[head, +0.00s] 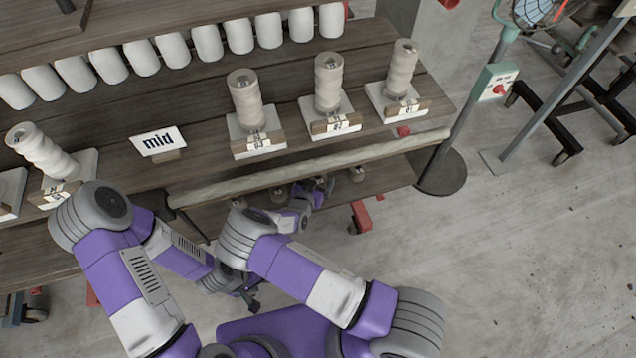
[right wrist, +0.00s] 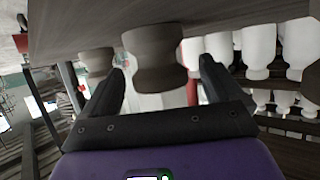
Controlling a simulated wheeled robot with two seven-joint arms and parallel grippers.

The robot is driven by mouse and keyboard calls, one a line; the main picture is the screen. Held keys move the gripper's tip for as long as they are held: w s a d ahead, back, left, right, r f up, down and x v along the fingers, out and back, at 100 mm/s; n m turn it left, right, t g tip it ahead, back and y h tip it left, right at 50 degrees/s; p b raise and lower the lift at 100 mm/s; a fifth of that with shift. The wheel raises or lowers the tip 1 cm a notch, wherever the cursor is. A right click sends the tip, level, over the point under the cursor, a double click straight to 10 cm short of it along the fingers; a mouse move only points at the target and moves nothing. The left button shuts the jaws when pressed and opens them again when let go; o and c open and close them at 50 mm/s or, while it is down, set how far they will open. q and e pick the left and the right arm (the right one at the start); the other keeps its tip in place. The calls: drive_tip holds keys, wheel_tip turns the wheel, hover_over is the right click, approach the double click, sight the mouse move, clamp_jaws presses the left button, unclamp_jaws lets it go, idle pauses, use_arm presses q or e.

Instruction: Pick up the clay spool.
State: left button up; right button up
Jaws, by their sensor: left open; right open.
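A grey-brown, clay-coloured spool (right wrist: 153,62) with flared ends and a narrower waist shows in the right wrist view. It is between and just beyond the fingertips of my right gripper (right wrist: 163,70). The fingers stand apart, and I cannot tell whether either touches it. A second spool of like colour (right wrist: 97,62) is to its left. In the head view my right gripper (head: 325,185) is small at the lower shelf, by dim spools (head: 357,174) partly hidden under the upper board. My left gripper (head: 250,298) hangs low, open and empty, in front of the shelf.
Several white spools (right wrist: 255,48) are at the right of the wrist view. A pale roll (head: 310,165) runs along the front edge.

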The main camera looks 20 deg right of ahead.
drive_tip(key=shift+x, duration=0.75)
drive_tip(key=c, duration=1.1)
drive_tip(key=shift+r, duration=0.1)
drive_tip(key=shift+c, duration=0.6)
drive_tip(key=shift+r, duration=0.1)
